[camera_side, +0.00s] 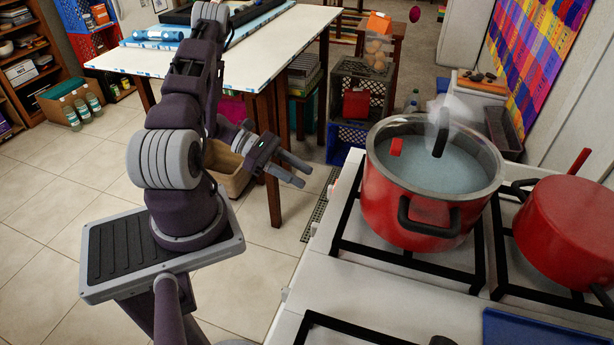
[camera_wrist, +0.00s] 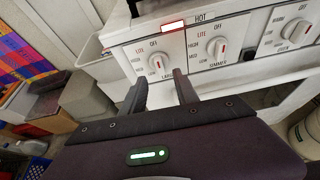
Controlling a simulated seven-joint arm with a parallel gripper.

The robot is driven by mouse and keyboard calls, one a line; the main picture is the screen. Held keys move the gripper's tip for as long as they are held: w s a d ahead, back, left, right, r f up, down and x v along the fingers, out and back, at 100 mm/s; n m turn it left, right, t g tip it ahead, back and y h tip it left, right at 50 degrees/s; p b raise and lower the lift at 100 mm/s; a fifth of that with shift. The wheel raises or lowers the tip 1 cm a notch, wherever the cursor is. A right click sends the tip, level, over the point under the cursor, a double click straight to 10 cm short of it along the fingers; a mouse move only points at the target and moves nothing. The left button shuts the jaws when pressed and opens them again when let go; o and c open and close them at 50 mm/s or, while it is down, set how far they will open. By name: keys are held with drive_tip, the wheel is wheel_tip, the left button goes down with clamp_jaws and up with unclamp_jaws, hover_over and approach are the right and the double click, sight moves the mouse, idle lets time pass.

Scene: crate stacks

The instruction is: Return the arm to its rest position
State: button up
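My gripper (camera_side: 301,175) hangs in the air to the left of the stove, its fingers pointing right toward the stove's front edge. In the wrist view my gripper (camera_wrist: 160,88) has its two fingers apart, with nothing between them. Beyond the fingertips is the white stove front (camera_wrist: 205,72) with several knobs. One white knob (camera_wrist: 160,65) shows just past the gap between the fingers. The fingers look apart from it, though the exact distance is hard to tell.
A large red pot (camera_side: 412,210) with a glass lid and rising steam stands on the stove (camera_side: 365,285). A smaller red pot (camera_side: 570,230) is to its right. A white table (camera_side: 270,50) stands behind my arm. The tiled floor (camera_side: 50,215) at left is clear.

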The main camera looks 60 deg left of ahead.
drive_tip(key=w+d+r+m+g, duration=0.1)
drive_tip(key=d+r+m+g, duration=0.3)
drive_tip(key=d+r+m, duration=0.4)
drive_tip(key=d+r+m+g, duration=0.4)
drive_tip(key=d+r+m, duration=0.1)
drive_tip(key=r, duration=0.5)
drive_tip(key=s+d+r+m+t+y, duration=0.2)
drive_tip(key=s+d+r+m+y, duration=0.1)
drive_tip(key=s+r+m+y, duration=0.1)
drive_tip(key=s+d+r+m+t+y, duration=0.2)
drive_tip(key=s+r+m+y, duration=0.3)
drive_tip(key=s+m, duration=0.3)
drive_tip(key=shift+s+d+r+m, duration=0.3)
drive_tip(key=shift+d+r+m, duration=0.5)
drive_tip(key=shift+r, duration=0.1)
